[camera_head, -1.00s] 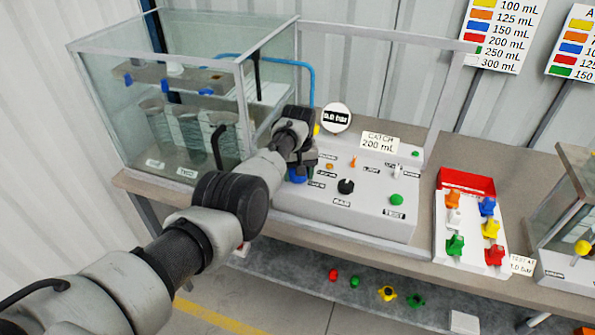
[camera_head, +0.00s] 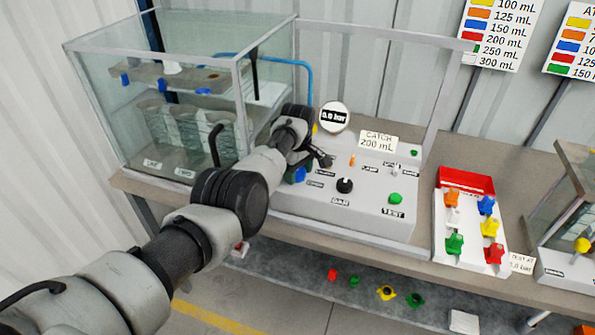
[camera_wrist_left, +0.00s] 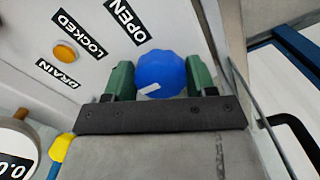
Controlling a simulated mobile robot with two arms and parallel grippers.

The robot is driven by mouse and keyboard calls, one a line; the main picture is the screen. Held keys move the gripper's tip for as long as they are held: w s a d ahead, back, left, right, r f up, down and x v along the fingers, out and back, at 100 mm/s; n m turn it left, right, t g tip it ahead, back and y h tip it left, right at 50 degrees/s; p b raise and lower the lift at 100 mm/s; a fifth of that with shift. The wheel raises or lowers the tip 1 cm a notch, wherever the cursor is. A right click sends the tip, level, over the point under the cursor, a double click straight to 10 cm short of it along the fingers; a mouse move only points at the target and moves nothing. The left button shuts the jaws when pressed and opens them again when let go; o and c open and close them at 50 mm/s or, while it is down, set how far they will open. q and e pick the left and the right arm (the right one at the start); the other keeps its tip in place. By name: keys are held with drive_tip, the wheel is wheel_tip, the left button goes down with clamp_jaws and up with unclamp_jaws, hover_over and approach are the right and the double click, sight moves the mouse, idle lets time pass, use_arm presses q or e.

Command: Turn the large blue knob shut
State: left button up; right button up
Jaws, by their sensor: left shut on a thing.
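The large blue knob (camera_wrist_left: 160,74) is on the sloped face of the white control panel (camera_head: 370,211), close to the OPEN label in the left wrist view. In the head view a bit of the knob (camera_head: 300,174) shows below my left gripper. My left gripper (camera_wrist_left: 160,84) has its two green fingers on opposite sides of the knob, shut on it. In the head view my left gripper (camera_head: 306,158) is at the left end of the panel and hides part of it. My right gripper is not in view.
A glass tank (camera_head: 103,60) stands left of the panel. A black knob (camera_head: 344,185) and a green button (camera_head: 395,198) are on the panel. A tray (camera_head: 447,222) of coloured valves stands to the right. In the wrist view a yellow knob (camera_wrist_left: 60,148) and an orange light (camera_wrist_left: 65,53) are close by.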

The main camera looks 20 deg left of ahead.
sight(297, 171)
use_arm(q)
drive_tip(key=shift+w+a+r, duration=0.1)
drive_tip(key=shift+r, duration=0.05)
drive_tip(key=o, duration=0.9)
drive_tip(key=shift+r, duration=0.3)
wheel_tip(297, 171, up, 10)
drive_tip(key=shift+r, duration=0.1)
